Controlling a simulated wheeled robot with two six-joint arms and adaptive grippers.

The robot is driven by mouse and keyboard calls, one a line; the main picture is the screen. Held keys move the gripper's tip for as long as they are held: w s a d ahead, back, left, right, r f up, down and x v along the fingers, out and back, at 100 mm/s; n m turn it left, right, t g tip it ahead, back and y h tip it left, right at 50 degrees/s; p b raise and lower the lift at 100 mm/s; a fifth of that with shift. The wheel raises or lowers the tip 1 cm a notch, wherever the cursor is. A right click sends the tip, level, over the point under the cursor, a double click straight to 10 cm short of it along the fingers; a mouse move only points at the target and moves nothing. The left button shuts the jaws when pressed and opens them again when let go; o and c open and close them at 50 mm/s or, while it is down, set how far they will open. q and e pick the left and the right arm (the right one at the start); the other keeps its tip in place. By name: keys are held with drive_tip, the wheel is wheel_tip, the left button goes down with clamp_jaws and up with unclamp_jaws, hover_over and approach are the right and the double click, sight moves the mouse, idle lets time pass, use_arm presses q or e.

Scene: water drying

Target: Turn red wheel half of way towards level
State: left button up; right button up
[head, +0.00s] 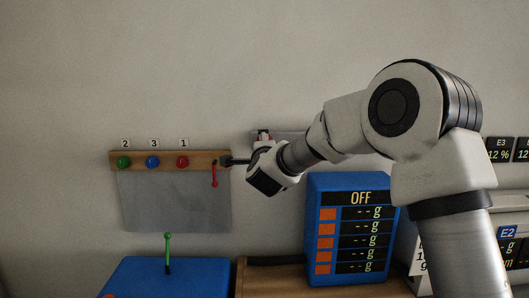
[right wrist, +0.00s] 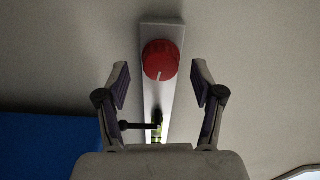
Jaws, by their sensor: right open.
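The red wheel (right wrist: 160,60) sits on a narrow pale plate (right wrist: 148,35) on the wall in the right wrist view. My right gripper (right wrist: 161,82) is open. Its two fingers stand apart to the left and right of the wheel, without visible contact. A yellow-green piece (right wrist: 157,138), perhaps the level, shows lower on the plate, partly covered by a dark part and the gripper body. In the head view my right gripper (head: 262,172) is near the wall and hides most of the wheel. My left gripper is not in view.
Left of my gripper is a wooden bar (head: 200,158) with green, blue and red knobs and a small red lever (head: 214,175). Below are a blue box with a green lever (head: 168,255) and a blue OFF display (head: 352,230). The wall above is clear.

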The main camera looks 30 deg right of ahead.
drive_tip(key=v, duration=1)
drive_tip(key=shift+a, duration=0.2)
drive_tip(key=shift+r, duration=0.1)
